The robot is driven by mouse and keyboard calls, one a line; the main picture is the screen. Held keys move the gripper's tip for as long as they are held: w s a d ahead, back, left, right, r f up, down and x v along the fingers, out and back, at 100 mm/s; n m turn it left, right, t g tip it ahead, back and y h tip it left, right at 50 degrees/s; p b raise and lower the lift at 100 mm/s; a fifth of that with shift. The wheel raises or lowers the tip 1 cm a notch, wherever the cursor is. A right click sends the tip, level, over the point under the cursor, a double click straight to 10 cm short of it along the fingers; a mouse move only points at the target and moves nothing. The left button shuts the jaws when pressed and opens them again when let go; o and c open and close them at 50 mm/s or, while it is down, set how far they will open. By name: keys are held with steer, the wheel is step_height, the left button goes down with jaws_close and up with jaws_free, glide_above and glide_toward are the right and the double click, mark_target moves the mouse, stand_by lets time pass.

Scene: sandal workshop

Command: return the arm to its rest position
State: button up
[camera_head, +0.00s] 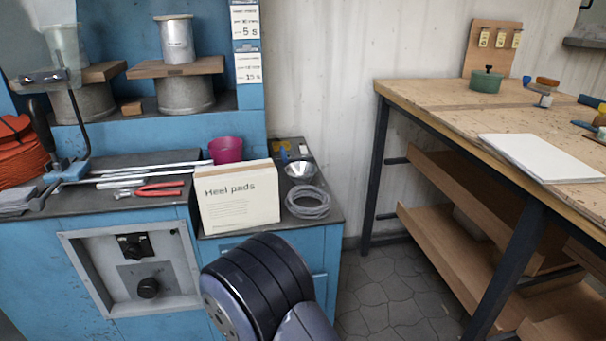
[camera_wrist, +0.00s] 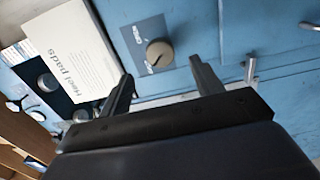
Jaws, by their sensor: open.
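My gripper (camera_wrist: 162,72) shows in the wrist view with its two dark fingers spread apart and nothing between them. Beyond the fingers is the blue cabinet front, with a round knob (camera_wrist: 159,53) on a grey-blue plate. In the head view, a dark rounded link of my arm (camera_head: 262,285) rises at the bottom middle, in front of the cabinet. My gripper itself is not visible in the head view. The white Heel pads box (camera_head: 238,199) stands on the counter just beyond the arm. It also shows at the upper left of the wrist view (camera_wrist: 72,55).
The blue cabinet's counter holds red-handled pliers (camera_head: 160,189), a magenta cup (camera_head: 226,150), a metal funnel (camera_head: 300,169) and a grey coil (camera_head: 308,203). A wooden workbench (camera_head: 420,92) with lower shelves stands at the right. Tiled floor (camera_head: 390,290) is open between them.

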steer(key=x, duration=0.6)
steer(key=shift+b, duration=0.45)
